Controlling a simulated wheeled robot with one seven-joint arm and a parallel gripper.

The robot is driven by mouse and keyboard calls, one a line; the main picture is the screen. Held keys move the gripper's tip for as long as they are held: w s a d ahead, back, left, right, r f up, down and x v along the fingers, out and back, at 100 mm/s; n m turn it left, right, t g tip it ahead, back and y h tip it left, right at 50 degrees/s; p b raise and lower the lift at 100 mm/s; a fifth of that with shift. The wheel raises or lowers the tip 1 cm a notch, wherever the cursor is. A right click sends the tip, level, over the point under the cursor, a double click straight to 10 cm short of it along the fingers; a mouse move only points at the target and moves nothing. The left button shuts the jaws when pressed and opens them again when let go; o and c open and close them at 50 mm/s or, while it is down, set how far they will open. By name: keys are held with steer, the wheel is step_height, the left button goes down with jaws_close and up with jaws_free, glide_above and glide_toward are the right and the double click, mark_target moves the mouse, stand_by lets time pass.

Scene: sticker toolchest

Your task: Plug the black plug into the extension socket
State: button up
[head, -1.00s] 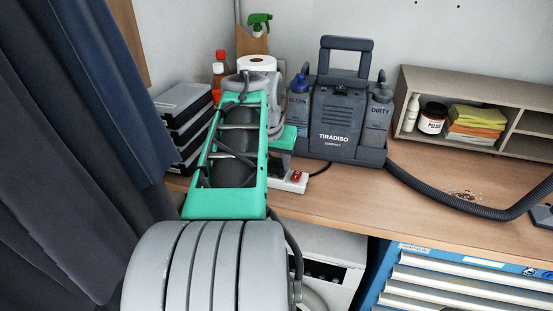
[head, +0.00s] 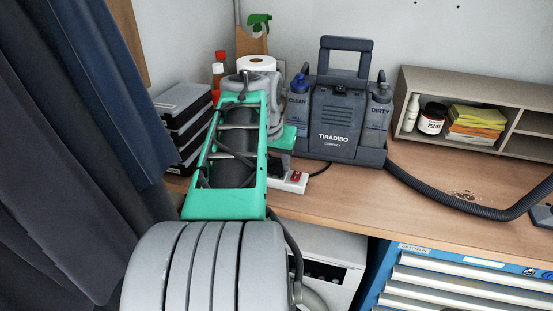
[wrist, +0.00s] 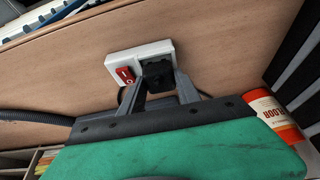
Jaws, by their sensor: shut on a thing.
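The extension socket (wrist: 112,69) is a white block with a red switch, lying on the wooden bench; it also shows in the head view (head: 292,186). The black plug (wrist: 157,72) is at the socket's right part in the wrist view, beside the red switch. My gripper (wrist: 160,80) is shut on the plug, one grey finger on each side. The plug is over the socket and looks close against it; how deep it sits cannot be told. In the head view my arm hides the plug.
The grey Tiradiso machine (head: 333,122) stands right of the socket, with a black hose (head: 440,197) running right across the bench. Dark stacked cases (head: 183,120) and a paper roll (head: 257,64) stand to the left and behind. A shelf (head: 480,80) stands at the back right.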

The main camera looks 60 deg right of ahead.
steer(key=shift+f+b, duration=0.45)
steer(key=shift+f, duration=0.05)
stand_by(0.3)
steer(key=shift+f, duration=0.3)
steer(key=shift+s+a+f+b, duration=0.1)
steer(key=shift+a+f+b, duration=0.15)
steer(key=shift+f+b, duration=0.3)
steer(key=o, duration=1)
steer(key=shift+f, duration=0.1)
steer(key=shift+o, duration=1.4)
steer(key=shift+r, duration=0.25)
steer(key=shift+o, duration=0.4)
steer(key=v, duration=0.9)
steer(key=shift+d+p, duration=0.3)
steer(key=shift+d, duration=0.05)
steer(key=shift+r, duration=0.15)
